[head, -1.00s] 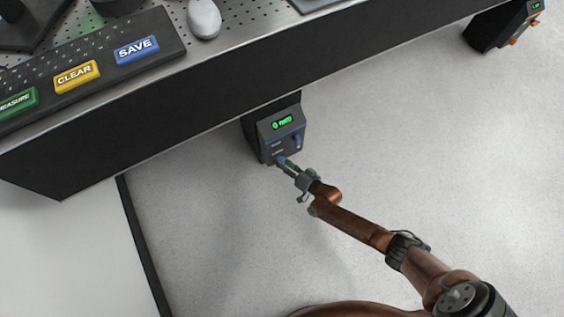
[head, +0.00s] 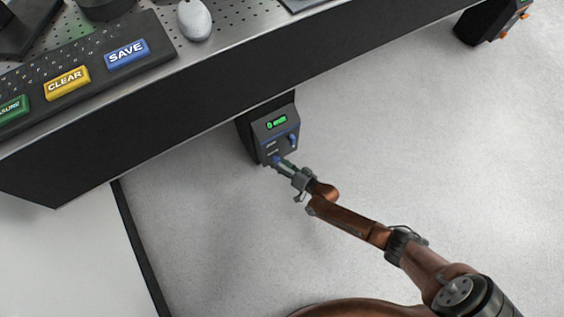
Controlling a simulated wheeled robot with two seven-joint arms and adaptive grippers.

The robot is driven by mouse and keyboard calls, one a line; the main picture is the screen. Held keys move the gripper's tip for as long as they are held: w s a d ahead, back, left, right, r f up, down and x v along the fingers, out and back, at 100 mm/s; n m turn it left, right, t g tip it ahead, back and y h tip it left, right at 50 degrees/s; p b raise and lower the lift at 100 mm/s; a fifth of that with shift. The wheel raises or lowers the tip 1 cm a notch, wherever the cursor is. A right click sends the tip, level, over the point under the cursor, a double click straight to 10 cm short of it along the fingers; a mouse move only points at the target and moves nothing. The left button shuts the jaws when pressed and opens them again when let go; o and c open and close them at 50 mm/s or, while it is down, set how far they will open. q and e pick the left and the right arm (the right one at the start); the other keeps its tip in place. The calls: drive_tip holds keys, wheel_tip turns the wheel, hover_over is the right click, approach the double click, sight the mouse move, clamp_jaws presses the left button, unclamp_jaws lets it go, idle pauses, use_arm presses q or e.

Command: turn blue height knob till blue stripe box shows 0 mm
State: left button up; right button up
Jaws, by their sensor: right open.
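The dark control box (head: 266,133) with blue trim sits low under the table edge in the head view. Its green display (head: 277,123) is lit, but its characters are too small to read. A blue part (head: 292,139) shows on the right of its front face. A blue knob (head: 276,159) shows low on the front, right at my right gripper's fingertips. My right gripper (head: 282,164) is open and its fingers are at this knob; I cannot tell whether they touch it. My left gripper is not in view.
The table (head: 240,88) overhangs the box with a dark front side. It holds a keyboard (head: 80,75) with coloured keys and a pale mouse (head: 195,20). Another dark box with orange parts (head: 487,22) stands at top right. The grey floor (head: 400,140) around my right arm is clear.

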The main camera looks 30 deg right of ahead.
drive_tip(key=v, duration=1.2)
idle(1.5)
